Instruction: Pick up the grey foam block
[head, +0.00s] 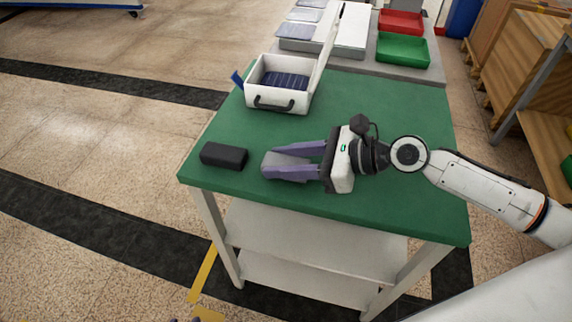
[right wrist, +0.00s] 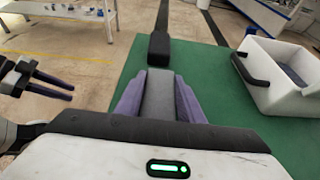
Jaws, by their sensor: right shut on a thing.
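The grey foam block (head: 287,160) is between the purple fingers of my right gripper (head: 290,162), low over the green table top near its front edge. In the right wrist view the grey foam block (right wrist: 158,97) lies lengthwise between both fingers, which close on its sides. I cannot tell whether it is clear of the table. My left gripper (right wrist: 52,82) shows at the left of the right wrist view, away from the table, its fingers apart and empty.
A black block (head: 223,155) lies just left of the held block. A white open case (head: 283,100) with a dark handle stands at the table's back left. Green (head: 402,51) and red (head: 401,22) trays are beyond. The table's back right is clear.

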